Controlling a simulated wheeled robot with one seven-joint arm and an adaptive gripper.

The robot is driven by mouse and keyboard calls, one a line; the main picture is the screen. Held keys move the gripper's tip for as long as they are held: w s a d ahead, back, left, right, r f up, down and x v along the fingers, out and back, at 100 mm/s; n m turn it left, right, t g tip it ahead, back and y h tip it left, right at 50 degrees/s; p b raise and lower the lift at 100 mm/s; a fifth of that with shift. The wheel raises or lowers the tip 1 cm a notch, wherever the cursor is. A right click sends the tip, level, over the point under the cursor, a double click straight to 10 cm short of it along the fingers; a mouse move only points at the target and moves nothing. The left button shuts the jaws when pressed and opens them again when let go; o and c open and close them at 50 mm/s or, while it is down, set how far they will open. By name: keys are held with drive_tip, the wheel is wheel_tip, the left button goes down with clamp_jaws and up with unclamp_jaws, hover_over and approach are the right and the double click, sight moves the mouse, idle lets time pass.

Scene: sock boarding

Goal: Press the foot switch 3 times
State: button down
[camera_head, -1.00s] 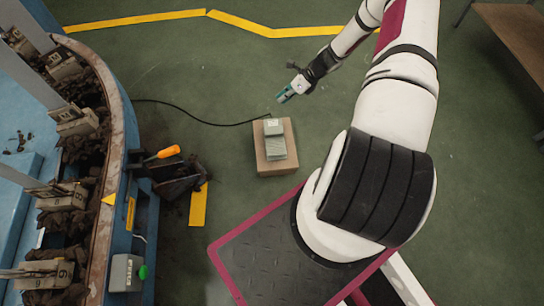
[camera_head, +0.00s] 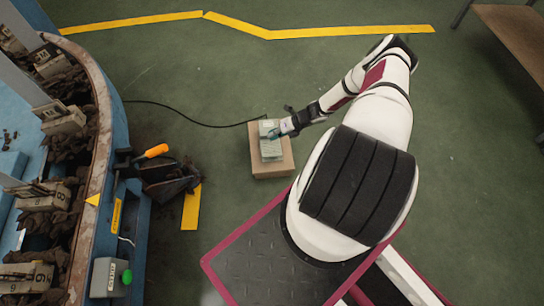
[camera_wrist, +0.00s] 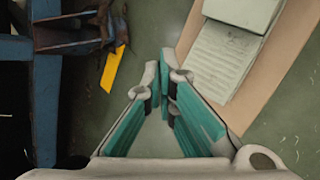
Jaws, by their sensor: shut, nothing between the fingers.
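The foot switch (camera_head: 270,148) is a grey-green pedal with a ribbed plate, fixed on a tan board (camera_head: 285,167) on the floor. A black cable runs from it to the left. My gripper (camera_head: 272,134) is shut and empty, with its fingertips over or beside the right part of the pedal in the head view. In the wrist view the teal-padded fingers (camera_wrist: 165,72) meet at the tips, left of the ribbed pedal (camera_wrist: 222,58) and its board (camera_wrist: 283,62). I cannot tell whether they touch the pedal.
The blue boarding machine (camera_head: 112,150) with its rusty curved rim stands at the left. An orange-handled lever (camera_head: 156,151) and a dark bracket (camera_head: 170,186) stick out from it. A box with a green button (camera_head: 108,277) is below. Green floor is open beyond the board.

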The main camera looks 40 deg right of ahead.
sight(273, 154)
drive_tip(key=shift+f, duration=0.1)
drive_tip(key=shift+s+a+f+b, duration=0.2)
drive_tip(key=shift+f+b, duration=0.75)
drive_tip(key=shift+f, duration=0.45)
drive_tip(key=shift+s+a+f+b, duration=0.1)
drive_tip(key=shift+s+f+b, duration=0.15)
drive_tip(key=shift+f+b, duration=0.9)
drive_tip(key=shift+s+a+f+b, duration=0.15)
drive_tip(key=shift+f+b, duration=0.55)
drive_tip(key=shift+f, duration=0.95)
drive_tip(key=shift+s+f, duration=0.1)
drive_tip(key=shift+f+b, duration=0.3)
drive_tip(key=shift+b, duration=0.05)
